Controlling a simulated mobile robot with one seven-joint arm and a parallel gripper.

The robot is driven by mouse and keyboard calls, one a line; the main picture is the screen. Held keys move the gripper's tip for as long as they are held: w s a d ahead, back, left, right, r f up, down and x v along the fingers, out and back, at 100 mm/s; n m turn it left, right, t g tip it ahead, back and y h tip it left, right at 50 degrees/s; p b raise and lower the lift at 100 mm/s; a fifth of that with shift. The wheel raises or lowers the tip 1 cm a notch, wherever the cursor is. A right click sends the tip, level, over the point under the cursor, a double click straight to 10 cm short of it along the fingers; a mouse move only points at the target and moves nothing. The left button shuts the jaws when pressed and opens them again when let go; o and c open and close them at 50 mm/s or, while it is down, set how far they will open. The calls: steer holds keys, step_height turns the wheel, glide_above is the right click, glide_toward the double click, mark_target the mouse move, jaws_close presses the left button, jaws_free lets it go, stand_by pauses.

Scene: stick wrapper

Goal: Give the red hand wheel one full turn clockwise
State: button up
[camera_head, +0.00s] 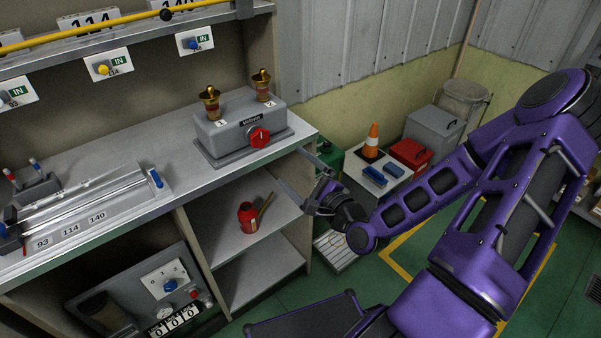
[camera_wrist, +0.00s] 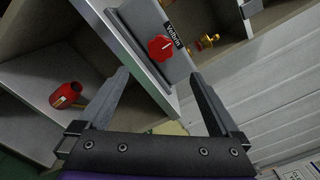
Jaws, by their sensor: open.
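The red hand wheel (camera_head: 258,137) is on the front of a grey box (camera_head: 220,138) marked with a black name label, on the bench top. A light mark shows on the wheel's face. My gripper (camera_head: 296,172) is open and empty, in front of and below the bench's right front corner, apart from the wheel. Its two fingers (camera_wrist: 163,82) are spread wide in the wrist view.
The bench front edge (camera_head: 299,143) is close to my gripper. A red pot (camera_head: 247,217) stands on the shelf below. An orange cone (camera_head: 372,140) and a red box (camera_head: 409,153) are to the right.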

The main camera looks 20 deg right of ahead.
steer(key=shift+p+v, duration=0.35)
steer(key=shift+v, duration=0.65)
